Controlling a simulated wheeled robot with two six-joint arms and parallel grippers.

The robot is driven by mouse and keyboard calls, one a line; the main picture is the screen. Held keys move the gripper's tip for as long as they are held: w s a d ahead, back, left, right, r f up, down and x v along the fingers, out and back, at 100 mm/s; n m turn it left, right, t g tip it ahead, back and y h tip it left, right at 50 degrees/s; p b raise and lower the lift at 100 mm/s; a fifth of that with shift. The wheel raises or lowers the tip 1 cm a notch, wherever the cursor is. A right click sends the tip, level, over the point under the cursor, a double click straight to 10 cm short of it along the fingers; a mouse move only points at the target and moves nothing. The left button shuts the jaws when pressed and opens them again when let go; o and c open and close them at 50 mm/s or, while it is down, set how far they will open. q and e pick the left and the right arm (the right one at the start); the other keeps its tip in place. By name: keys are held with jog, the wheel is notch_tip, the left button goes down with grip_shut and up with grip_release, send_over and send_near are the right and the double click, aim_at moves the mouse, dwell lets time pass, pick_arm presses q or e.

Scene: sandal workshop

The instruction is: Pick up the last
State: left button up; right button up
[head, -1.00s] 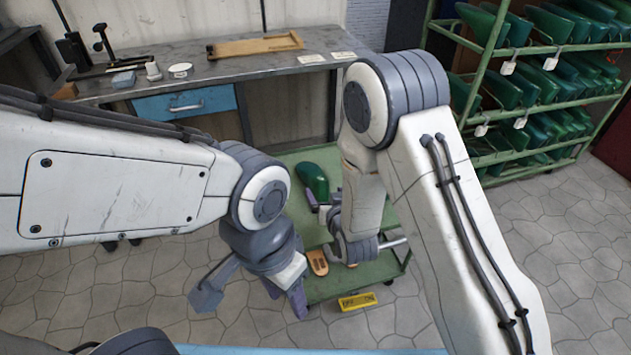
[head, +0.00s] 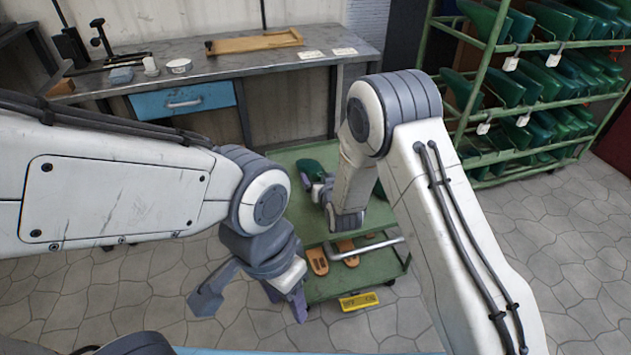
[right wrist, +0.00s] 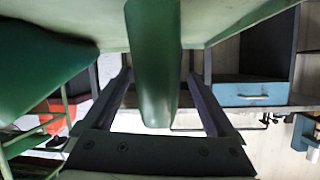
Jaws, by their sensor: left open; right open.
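A dark green last (head: 318,163) is on the upper deck of the green cart (head: 292,158) in the head view, partly hidden by my right gripper (head: 309,181). In the right wrist view the green last (right wrist: 154,60) lies between the two dark fingers of the right gripper (right wrist: 160,95), which is open with gaps visible on both sides. Another green shape (right wrist: 40,75) is at the left of that view. My left gripper (head: 285,298) is open, hanging low in front of the cart, away from the last.
A workbench (head: 225,68) with a blue drawer (head: 184,101) stands behind. A green rack (head: 478,100) of lasts stands right. Tiled floor is clear at front.

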jog(key=c, duration=1.4)
jog(key=shift+r, duration=0.1)
jog(key=shift+c, duration=0.2)
